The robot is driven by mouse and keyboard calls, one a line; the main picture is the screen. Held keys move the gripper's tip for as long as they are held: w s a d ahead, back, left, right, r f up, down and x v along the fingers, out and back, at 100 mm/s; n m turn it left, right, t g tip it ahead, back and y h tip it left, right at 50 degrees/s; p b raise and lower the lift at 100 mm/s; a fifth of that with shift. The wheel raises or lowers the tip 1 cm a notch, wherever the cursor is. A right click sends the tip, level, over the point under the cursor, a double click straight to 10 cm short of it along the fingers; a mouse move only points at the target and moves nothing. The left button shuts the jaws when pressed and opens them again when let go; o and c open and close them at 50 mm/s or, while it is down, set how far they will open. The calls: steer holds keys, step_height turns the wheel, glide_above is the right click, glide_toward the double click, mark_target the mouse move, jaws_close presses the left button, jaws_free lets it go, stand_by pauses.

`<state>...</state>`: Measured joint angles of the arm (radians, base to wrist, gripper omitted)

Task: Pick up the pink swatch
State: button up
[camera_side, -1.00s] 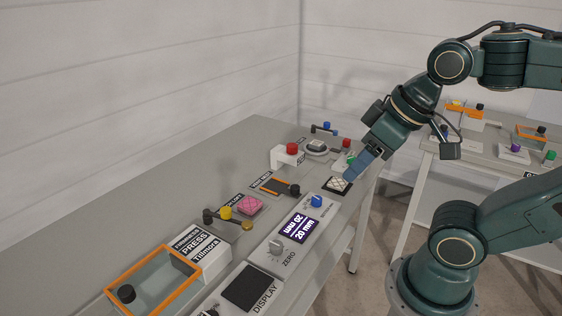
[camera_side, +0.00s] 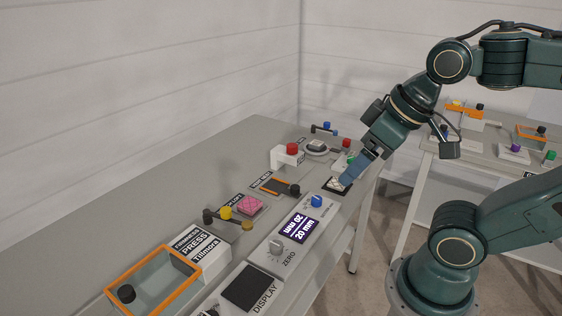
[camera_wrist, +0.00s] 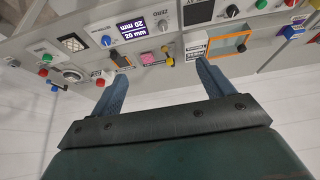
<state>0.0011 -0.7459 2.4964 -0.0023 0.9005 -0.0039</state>
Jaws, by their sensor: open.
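The pink swatch (camera_side: 250,206) lies on a small plate on the bench, behind the display unit and beside the yellow knob. It also shows in the wrist view (camera_wrist: 148,58), between and beyond my two fingers. My gripper (camera_side: 351,176) is over the right part of the bench, near the dark-framed white pad, well to the right of the swatch. In the wrist view my gripper (camera_wrist: 160,80) has its blue fingers spread wide, with nothing between them.
A display unit (camera_side: 297,228) stands in front of the swatch. A thickness press (camera_side: 201,250) and an orange-framed clear box (camera_side: 153,283) are to the left. A red-button block (camera_side: 287,156) stands at the back. A second table (camera_side: 497,160) is at the right.

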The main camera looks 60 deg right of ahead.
steer(key=w+d+n+g+y, duration=0.25)
steer(key=w+n, duration=0.65)
steer(key=w, duration=1.2)
steer(key=w+d+f+n+g+y, duration=0.1)
steer(key=w+d+f+n, duration=0.3)
steer(key=w+d+f, duration=0.2)
steer(key=w+d+f+n+g+y, duration=0.1)
steer(key=w+d+f+n, duration=0.4)
steer(key=f, duration=0.6)
steer(key=shift+w+d+g, duration=0.55)
steer(key=shift+w+d, duration=0.4)
steer(key=shift+w, duration=0.1)
steer(key=shift+f, duration=0.15)
glide_toward(250, 206)
steer(key=shift+w+f, duration=0.3)
steer(key=shift+f, duration=0.45)
steer(key=shift+w+f, duration=0.25)
steer(key=shift+f, duration=0.5)
steer(key=shift+a+f, duration=0.1)
